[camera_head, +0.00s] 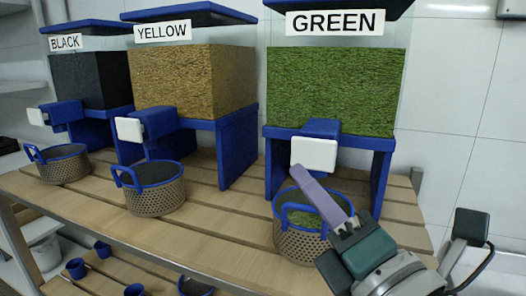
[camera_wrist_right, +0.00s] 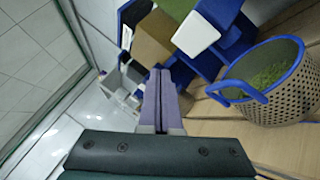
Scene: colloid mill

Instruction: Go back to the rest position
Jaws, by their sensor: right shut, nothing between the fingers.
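My right gripper (camera_head: 322,197) reaches in from the lower right in the head view. Its purple fingers are shut with nothing between them. They show in front of the green dispenser's basket (camera_head: 300,243), pointing up and left toward the white spout plate (camera_head: 314,154). In the right wrist view the closed fingers (camera_wrist_right: 158,75) point up the picture, apart from the basket (camera_wrist_right: 275,85) at the right. That basket holds green material (camera_wrist_right: 272,72). My left gripper does not show in either view.
Dispensers labelled BLACK (camera_head: 88,80), YELLOW (camera_head: 190,80) and GREEN (camera_head: 330,92) stand on a slatted wooden table (camera_head: 225,225). Wire baskets stand before the black (camera_head: 63,168) and yellow (camera_head: 155,198) ones. Blue cups (camera_head: 76,268) sit on a lower shelf. A white wall (camera_head: 450,110) is at right.

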